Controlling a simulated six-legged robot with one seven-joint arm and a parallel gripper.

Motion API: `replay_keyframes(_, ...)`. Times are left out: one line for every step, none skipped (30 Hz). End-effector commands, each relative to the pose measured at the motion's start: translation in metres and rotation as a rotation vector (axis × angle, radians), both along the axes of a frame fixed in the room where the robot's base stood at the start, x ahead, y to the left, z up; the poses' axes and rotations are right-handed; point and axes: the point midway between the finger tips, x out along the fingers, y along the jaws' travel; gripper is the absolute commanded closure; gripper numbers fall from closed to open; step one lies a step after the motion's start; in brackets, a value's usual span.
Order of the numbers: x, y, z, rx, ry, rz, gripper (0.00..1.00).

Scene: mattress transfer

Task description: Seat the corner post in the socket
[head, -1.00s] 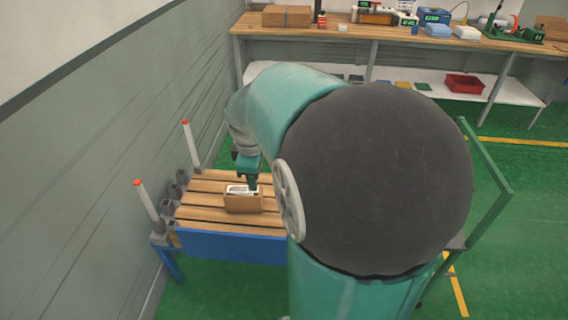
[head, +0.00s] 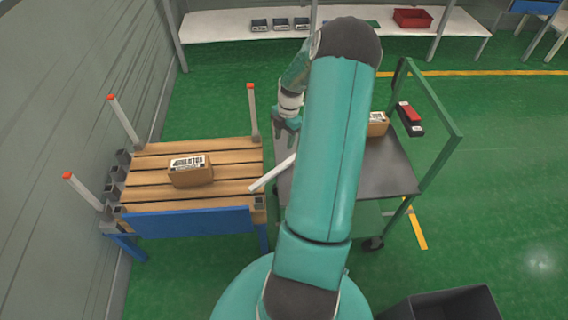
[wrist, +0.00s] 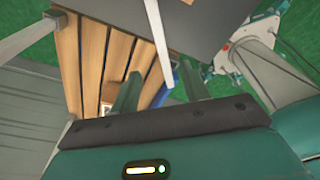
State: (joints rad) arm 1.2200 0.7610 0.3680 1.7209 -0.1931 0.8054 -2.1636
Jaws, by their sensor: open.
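A white corner post (head: 272,173) lies slanted between the slatted wooden stand (head: 150,190) and the cart, its near end close to the stand's front right corner. Its far end is hidden behind my arm. A dark socket (head: 259,202) is at that corner and looks empty. Red-tipped posts stand at the back left (head: 123,118), front left (head: 83,191) and back right (head: 252,110) corners. My gripper (head: 287,123) is open above the gap between stand and cart. In the wrist view the white post (wrist: 158,40) shows beyond and between my open fingers (wrist: 160,88), apparently not held.
A labelled cardboard box (head: 190,172) sits on the slats. A wall is at left, a shelf (head: 230,27) at the back, a dark bin (head: 445,304) at front right.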

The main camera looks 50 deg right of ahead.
Motion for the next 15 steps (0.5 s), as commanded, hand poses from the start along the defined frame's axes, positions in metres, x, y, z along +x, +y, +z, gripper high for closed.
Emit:
replay_keyframes(-0.001,0.001,-0.005,0.003,0.000,0.001,0.54)
replay_keyframes(-0.002,0.002,-0.009,0.003,0.001,0.001,0.54)
replay_keyframes(-0.002,0.003,-0.014,0.003,0.001,0.001,0.54)
replay_keyframes(-0.002,0.005,-0.020,0.005,0.002,0.000,0.54)
replay_keyframes(-0.002,0.006,-0.025,0.005,0.003,0.001,0.54)
replay_keyframes(-0.002,0.008,-0.033,0.005,0.002,0.000,0.54)
replay_keyframes(-0.002,0.009,-0.039,0.005,0.003,0.001,0.54)
replay_keyframes(-0.002,0.011,-0.045,0.005,0.003,0.002,0.54)
replay_keyframes(-0.002,0.012,-0.053,0.003,0.002,0.001,0.54)
replay_keyframes(-0.002,0.013,-0.058,0.005,0.003,0.002,0.54)
replay_keyframes(-0.002,0.013,-0.064,0.004,0.003,0.002,0.54)
replay_keyframes(-0.002,0.014,-0.070,0.003,0.002,0.001,0.54)
replay_keyframes(-0.002,0.014,-0.074,0.003,0.002,0.001,0.54)
replay_keyframes(-0.002,0.014,-0.077,0.003,0.002,0.001,0.54)
replay_keyframes(-0.001,0.014,-0.080,0.001,0.002,0.001,0.54)
